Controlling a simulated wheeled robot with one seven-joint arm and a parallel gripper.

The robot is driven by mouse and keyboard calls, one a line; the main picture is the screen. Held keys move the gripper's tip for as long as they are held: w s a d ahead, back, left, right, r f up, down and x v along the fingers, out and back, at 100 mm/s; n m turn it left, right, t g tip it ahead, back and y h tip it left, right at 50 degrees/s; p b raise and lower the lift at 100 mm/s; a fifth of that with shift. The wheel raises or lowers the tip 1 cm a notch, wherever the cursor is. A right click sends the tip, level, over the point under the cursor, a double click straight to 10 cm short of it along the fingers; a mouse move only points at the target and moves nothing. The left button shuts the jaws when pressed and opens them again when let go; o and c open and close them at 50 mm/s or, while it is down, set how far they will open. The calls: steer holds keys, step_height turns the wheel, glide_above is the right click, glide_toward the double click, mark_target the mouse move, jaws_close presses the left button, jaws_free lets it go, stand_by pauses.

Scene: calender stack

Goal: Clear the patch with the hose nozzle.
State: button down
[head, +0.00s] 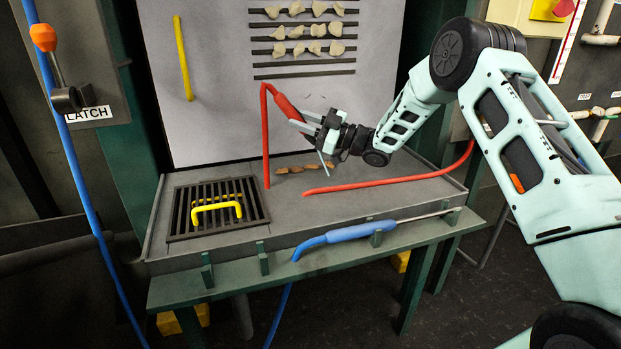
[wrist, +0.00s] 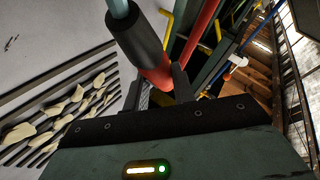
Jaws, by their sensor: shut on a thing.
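My gripper (head: 309,124) is shut on a red hose nozzle (head: 286,105) in front of the grey panel, above the tray. The wrist view shows the nozzle's red body (wrist: 158,76) between the jaws, with a dark sleeve and a pale tip rising beyond them. In the head view a thin pale tip (head: 326,164) points down below my gripper. Red hose (head: 266,140) hangs from the nozzle's other end. A patch of pale lumps (head: 297,31) clings in rows to dark slats on the panel, up and apart from the nozzle; it also shows in the wrist view (wrist: 62,105).
Brown lumps (head: 297,168) and more red hose (head: 385,182) lie in the grey tray (head: 345,205). A grate (head: 180,212) with a yellow handle (head: 217,207) sits at its left. A blue-handled tool (head: 345,235) rests along the front ledge. A blue hose (head: 66,140) hangs at left.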

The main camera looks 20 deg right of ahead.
steer(key=w+b, duration=0.1)
steer(key=w, duration=0.3)
steer(key=shift+w+d, duration=0.1)
steer(key=shift+w, duration=0.3)
steer(key=a+b, duration=0.2)
steer(key=a, duration=1.5)
steer(key=shift+w+b, duration=0.3)
stand_by(2.3)
steer(key=shift+s, duration=0.1)
stand_by(0.5)
